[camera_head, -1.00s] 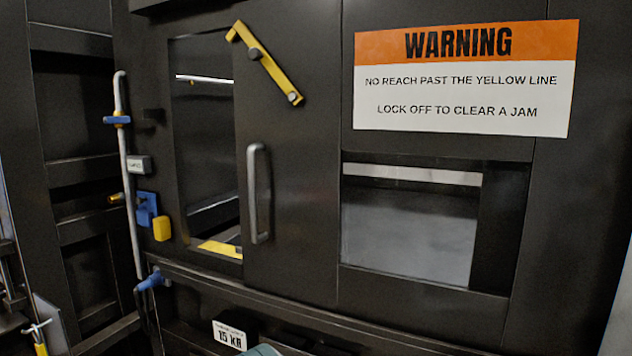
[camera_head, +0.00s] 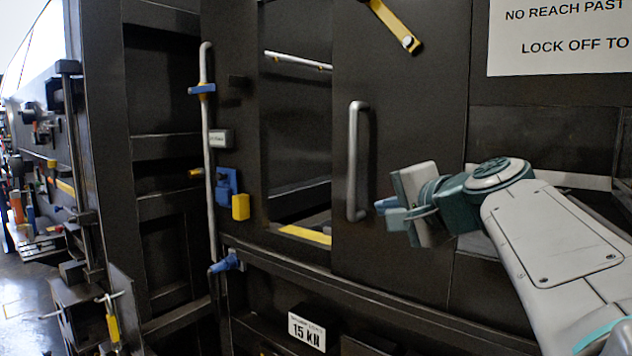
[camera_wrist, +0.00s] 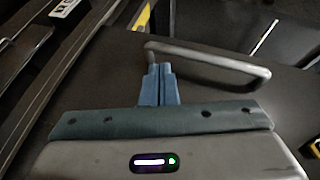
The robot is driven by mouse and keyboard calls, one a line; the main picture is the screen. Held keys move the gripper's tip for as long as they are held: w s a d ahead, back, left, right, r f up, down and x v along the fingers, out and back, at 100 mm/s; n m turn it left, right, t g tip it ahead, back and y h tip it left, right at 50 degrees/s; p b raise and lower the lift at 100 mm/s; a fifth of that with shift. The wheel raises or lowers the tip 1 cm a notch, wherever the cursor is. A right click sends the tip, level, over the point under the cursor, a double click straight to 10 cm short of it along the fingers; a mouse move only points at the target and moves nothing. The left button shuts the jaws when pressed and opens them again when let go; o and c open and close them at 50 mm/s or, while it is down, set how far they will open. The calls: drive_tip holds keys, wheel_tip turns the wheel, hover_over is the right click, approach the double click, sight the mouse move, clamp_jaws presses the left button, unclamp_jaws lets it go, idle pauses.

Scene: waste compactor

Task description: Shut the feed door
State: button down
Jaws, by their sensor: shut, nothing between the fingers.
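The feed door (camera_head: 400,110) is a dark sliding panel with a grey vertical bar handle (camera_head: 353,160). It stands partly open, with the dark feed opening (camera_head: 295,130) showing to its left. My gripper (camera_head: 384,210) is just right of the handle's lower end, with its blue fingers together and nothing between them. In the wrist view the shut fingertips (camera_wrist: 159,70) lie beside the handle (camera_wrist: 215,60), close to one end of it. I cannot tell whether they touch it.
A yellow latch bar (camera_head: 392,24) is on the door's upper part. Left of the opening are a grey vertical rod (camera_head: 208,140), a blue bracket (camera_head: 227,184) and a yellow block (camera_head: 240,207). A yellow strip (camera_head: 305,235) marks the opening's sill.

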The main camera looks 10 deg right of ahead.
drive_tip(key=d+r+m+t+b, duration=0.25)
drive_tip(key=d+r+t, duration=0.2)
drive_tip(key=r, duration=0.25)
drive_tip(key=p, duration=0.3)
approach(369, 152)
drive_tip(key=shift+w+a+r+m+g+h, duration=0.45)
drive_tip(key=shift+w+a+r, duration=0.2)
drive_tip(key=shift+w+r, duration=0.15)
drive_tip(key=shift+w+a+p, duration=0.3)
drive_tip(key=shift+w+a, duration=0.15)
drive_tip(key=shift+a, duration=0.25)
drive_tip(key=shift+w+a+p, duration=0.25)
drive_tip(key=shift+w+a, duration=0.2)
drive_tip(key=shift+a, duration=0.3)
